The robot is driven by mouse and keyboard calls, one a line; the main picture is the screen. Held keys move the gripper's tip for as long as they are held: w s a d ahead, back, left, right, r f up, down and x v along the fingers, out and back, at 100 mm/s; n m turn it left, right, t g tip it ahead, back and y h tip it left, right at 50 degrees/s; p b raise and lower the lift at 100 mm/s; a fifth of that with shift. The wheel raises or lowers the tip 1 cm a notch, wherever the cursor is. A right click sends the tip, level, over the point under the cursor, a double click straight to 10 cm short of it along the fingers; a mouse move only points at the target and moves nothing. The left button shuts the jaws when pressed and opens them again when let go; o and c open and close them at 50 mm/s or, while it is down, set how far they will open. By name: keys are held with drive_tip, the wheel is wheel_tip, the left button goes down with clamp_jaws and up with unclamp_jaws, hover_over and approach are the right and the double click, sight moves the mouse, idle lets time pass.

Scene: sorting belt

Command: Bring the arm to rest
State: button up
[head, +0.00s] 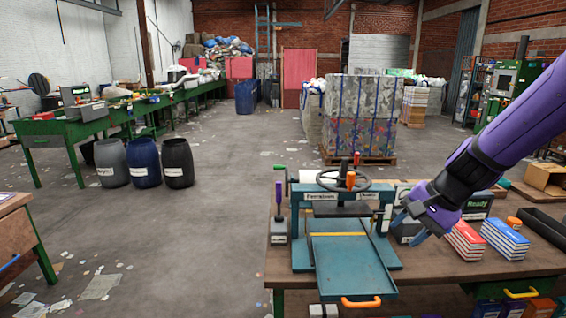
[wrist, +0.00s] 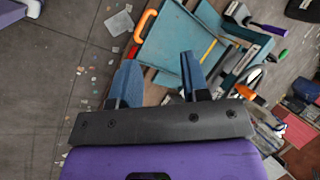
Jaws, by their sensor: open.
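My gripper (head: 414,226) hangs at the end of my purple arm, at the right of the head view, above the workbench. In the wrist view my gripper (wrist: 158,72) shows two blue fingers spread apart with nothing between them. Below and beyond the fingers lies the teal press (head: 343,262), with its black handwheel and orange handle. The press also shows in the wrist view (wrist: 172,42). In the head view the gripper is to the right of the press's tray, in front of a dark box behind it. I cannot tell its exact height above the bench.
The workbench (head: 440,270) also carries red-and-white books (head: 464,241), blue-and-white books (head: 505,238) and a dark open tray (head: 543,227) at the right. The floor (head: 190,240) to the left is mostly clear, with scattered paper.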

drive_tip(key=s+d+r+n+t+h, duration=0.1)
drive_tip(key=s+r+n, duration=0.3)
drive_tip(key=s, duration=0.5)
drive_tip(key=s+d+r+n+t+h, duration=0.1)
drive_tip(key=s+d+r+n+h, duration=0.2)
drive_tip(key=s+r, duration=0.6)
drive_tip(key=shift+s+d+r+n+t+h, duration=0.15)
drive_tip(key=shift+s+d+n+t+h, duration=0.3)
drive_tip(key=shift+s+n, duration=0.35)
